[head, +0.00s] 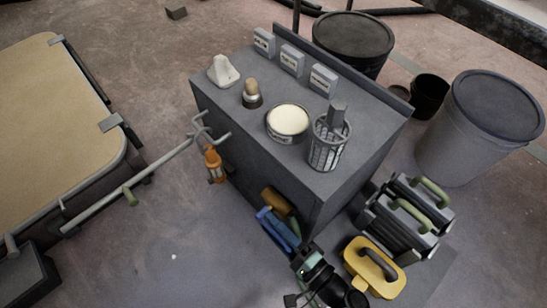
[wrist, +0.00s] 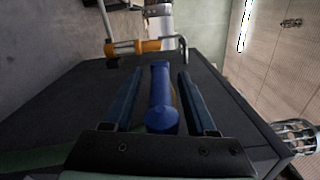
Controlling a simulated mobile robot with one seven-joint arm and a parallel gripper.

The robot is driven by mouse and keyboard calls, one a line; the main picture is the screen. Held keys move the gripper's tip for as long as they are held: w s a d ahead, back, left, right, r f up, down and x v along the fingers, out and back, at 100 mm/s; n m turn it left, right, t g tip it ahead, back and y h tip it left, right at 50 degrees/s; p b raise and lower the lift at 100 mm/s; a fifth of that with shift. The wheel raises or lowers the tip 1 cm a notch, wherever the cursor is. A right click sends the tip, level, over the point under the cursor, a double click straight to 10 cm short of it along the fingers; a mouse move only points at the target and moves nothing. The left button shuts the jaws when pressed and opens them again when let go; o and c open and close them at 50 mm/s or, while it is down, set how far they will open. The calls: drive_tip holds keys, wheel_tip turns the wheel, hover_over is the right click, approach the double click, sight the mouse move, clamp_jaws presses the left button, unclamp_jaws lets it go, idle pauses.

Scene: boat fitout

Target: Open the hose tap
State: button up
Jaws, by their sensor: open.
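The hose tap appears as a brass-coloured cylinder (head: 275,200) low on the side of the grey cabinet in the head view. In the wrist view a blue, rounded bar (wrist: 160,95), apparently the tap's handle, lies lengthwise between my fingers. My gripper (head: 277,224) is at the tap, just below the brass part in the head view. In the wrist view my gripper (wrist: 159,72) is open, with one dark blue finger on each side of the bar and a visible gap on both sides. Most of the tap's body is hidden behind the bar and my fingers.
The grey cabinet (head: 230,98) carries a wire basket (head: 325,150), a tin (head: 287,123) and small boxes. An orange lantern (head: 213,165) hangs from a rail left of the tap. A yellow case (head: 362,268) and dark cases (head: 390,232) stand right of my arm.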

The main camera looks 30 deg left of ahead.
drive_tip(key=v, duration=0.7)
drive_tip(key=shift+d+p, duration=0.25)
drive_tip(key=shift+p, duration=0.2)
drive_tip(key=shift+s, duration=0.1)
